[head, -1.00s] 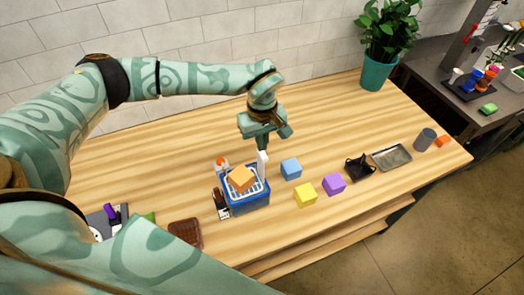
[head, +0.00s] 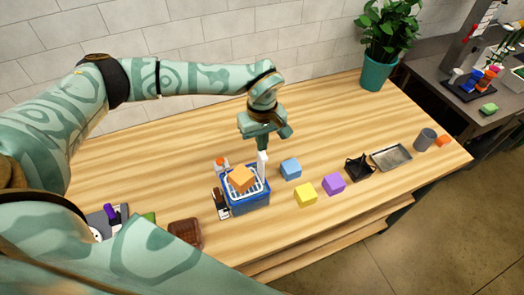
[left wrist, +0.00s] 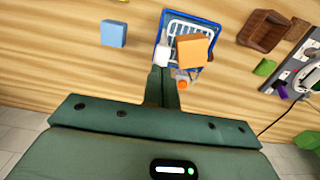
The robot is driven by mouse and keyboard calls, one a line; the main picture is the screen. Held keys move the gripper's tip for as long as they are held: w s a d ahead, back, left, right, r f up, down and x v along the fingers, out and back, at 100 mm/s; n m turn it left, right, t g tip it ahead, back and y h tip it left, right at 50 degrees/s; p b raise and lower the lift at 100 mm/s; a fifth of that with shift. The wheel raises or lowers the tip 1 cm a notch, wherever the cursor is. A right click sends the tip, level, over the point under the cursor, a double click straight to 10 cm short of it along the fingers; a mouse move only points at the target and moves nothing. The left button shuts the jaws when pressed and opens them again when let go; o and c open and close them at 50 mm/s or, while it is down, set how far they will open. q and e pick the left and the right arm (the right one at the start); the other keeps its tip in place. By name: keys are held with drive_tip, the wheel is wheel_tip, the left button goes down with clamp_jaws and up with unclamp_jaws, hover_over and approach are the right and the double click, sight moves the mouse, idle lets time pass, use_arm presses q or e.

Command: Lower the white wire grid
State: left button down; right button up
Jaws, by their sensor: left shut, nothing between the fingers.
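The white wire grid (head: 257,187) sits within the rim of a blue container (head: 248,203) on the table, and it also shows in the left wrist view (left wrist: 185,28). An orange block (head: 241,178) rests on the grid and hides part of it. A white upright piece (head: 262,166) rises at the container's back edge; it looks like the grid's handle. My left gripper (head: 262,148) is shut and empty, pointing down right at the top of this white piece. In the left wrist view its fingertips (left wrist: 163,70) overlap the white piece's near end; contact cannot be told. My right gripper is not in view.
A bottle with an orange cap (head: 221,164) stands close behind the container. Blue (head: 290,169), yellow (head: 305,195) and purple (head: 334,184) blocks lie to the right. A brown tray (head: 186,233) lies at the front left.

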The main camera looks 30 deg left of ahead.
sight(262, 162)
use_arm(q)
drive_tip(key=shift+f, duration=0.15)
drive_tip(key=shift+f+b, duration=1.15)
drive_tip(key=shift+f, duration=0.85)
drive_tip(key=shift+f+b, duration=0.85)
drive_tip(key=shift+f, duration=0.5)
drive_tip(key=shift+f+b, duration=0.6)
drive_tip(key=shift+f, duration=0.35)
wheel_tip(262, 162, up, 5)
drive_tip(key=p, duration=0.4)
drive_tip(key=shift+r, duration=0.1)
